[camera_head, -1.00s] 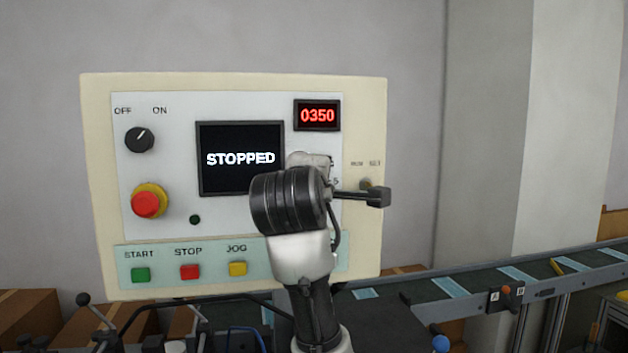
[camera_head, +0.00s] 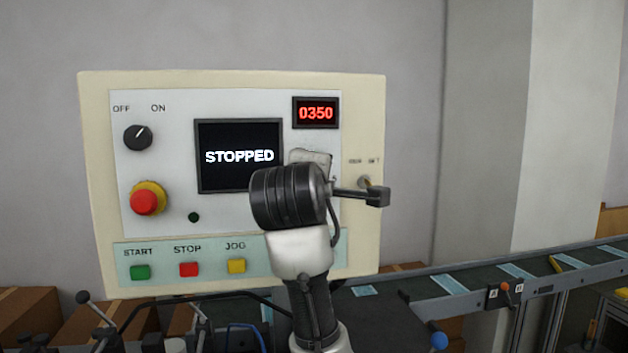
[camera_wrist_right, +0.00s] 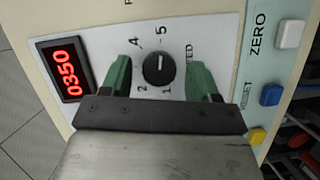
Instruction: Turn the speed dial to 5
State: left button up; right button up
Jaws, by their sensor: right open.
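The black speed dial (camera_wrist_right: 159,69) sits on the white panel face in the right wrist view, with 1, 2, 4 and 5 legible around it. Its pale pointer mark appears to face the 5 (camera_wrist_right: 161,31). My right gripper (camera_wrist_right: 160,66) is open, with one green finger on each side of the dial; contact cannot be told. In the head view my right wrist (camera_head: 288,197) covers the dial. The control panel (camera_head: 90,180) shows STOPPED on its screen (camera_head: 239,156) and 0350 on its red display (camera_head: 316,113). My left gripper is not in view.
The panel also carries an OFF/ON knob (camera_head: 138,137), a red emergency button (camera_head: 146,199), and START (camera_head: 140,272), STOP (camera_head: 189,269) and JOG (camera_head: 236,265) buttons. A conveyor (camera_head: 490,280) runs at the lower right. Cardboard boxes (camera_head: 28,312) stand at the lower left.

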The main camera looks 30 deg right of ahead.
jog(key=shift+a, duration=0.1)
jog(key=b+v, duration=0.4)
jog(key=v, duration=0.6)
jog(key=shift+s+b, duration=0.35)
jog(key=shift+a, duration=0.15)
